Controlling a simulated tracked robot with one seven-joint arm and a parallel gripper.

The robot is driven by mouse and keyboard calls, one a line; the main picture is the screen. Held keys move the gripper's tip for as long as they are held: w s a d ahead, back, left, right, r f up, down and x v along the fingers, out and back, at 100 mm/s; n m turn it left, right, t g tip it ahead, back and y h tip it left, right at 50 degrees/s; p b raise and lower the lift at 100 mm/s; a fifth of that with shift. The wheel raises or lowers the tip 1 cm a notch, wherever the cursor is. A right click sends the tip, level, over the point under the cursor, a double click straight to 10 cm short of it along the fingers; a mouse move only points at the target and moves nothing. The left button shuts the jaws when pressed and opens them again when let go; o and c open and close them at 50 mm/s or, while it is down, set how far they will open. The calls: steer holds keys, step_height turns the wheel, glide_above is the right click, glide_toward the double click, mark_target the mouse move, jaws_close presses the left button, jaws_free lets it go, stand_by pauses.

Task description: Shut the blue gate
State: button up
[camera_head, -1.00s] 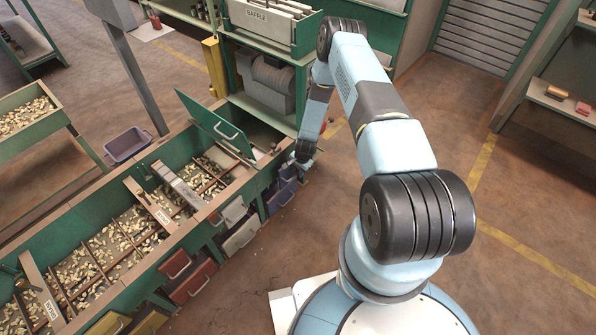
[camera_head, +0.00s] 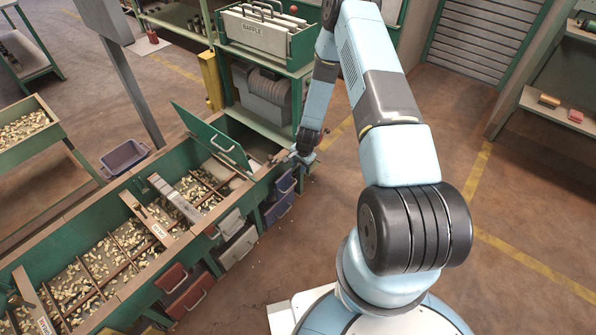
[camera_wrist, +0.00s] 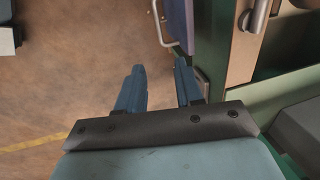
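Two blue fronts with pale handles, an upper one (camera_head: 284,184) and a lower one (camera_head: 279,208), sit at the right end of the green hopper bench; I cannot tell which is the gate. The upper one appears to stick out from the bench. My gripper (camera_head: 303,156) is beside its top, at the bench corner, small in the head view. In the wrist view my gripper (camera_wrist: 160,66) is open and empty, its fingers pointing up the picture. A blue-purple panel (camera_wrist: 181,22) with a metal handle stands just beyond the fingertips, apart from them.
The green hopper bench (camera_head: 110,205) holds nuts in several compartments, with a raised green lid (camera_head: 211,138) at its right end. Grey (camera_head: 238,246) and red (camera_head: 188,298) fronts line its face. A shelf with a BAFFLE rack (camera_head: 266,33) stands behind my gripper.

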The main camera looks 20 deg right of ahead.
steer(key=shift+r, duration=0.3)
steer(key=shift+c, duration=0.2)
